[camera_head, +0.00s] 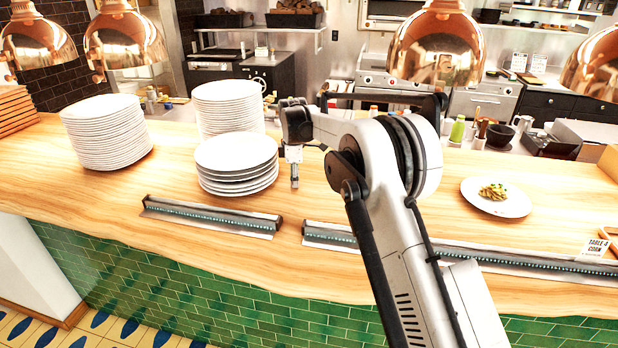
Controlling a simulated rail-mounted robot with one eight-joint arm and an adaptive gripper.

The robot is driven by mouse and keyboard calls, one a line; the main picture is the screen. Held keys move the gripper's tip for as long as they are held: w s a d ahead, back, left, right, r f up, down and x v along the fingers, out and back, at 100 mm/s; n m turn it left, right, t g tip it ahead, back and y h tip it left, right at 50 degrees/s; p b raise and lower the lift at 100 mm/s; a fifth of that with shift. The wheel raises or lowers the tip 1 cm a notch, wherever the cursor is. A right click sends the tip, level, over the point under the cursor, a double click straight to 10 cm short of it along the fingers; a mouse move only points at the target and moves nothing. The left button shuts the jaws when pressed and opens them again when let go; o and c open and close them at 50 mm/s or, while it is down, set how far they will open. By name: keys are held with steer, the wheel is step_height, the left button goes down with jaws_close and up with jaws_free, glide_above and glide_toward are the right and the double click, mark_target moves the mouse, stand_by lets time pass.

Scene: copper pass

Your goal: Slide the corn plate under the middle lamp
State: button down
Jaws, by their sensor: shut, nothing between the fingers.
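A white plate (468,196) with a small heap of yellowish food (493,191) stands on the wooden counter at the right. A small sign (597,246) reading "TABLE 4 CORN" stands to its lower right, near the counter's front edge. Copper lamps hang along the top; one lamp (437,45) hangs to the upper left of this plate in the picture, and another lamp (592,68) is cut off at the right edge. My gripper (295,184) points down, shut and empty, just right of the short plate stack and well left of the food plate.
A short plate stack (236,152) stands beside my gripper, with taller stacks (228,105) (104,133) behind and to the left. Metal ticket rails (210,216) (330,236) run along the front edge. Bare counter lies around the food plate.

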step_height(320, 180, up, 9)
steer(key=b, duration=0.1)
steer(key=shift+a, duration=0.3)
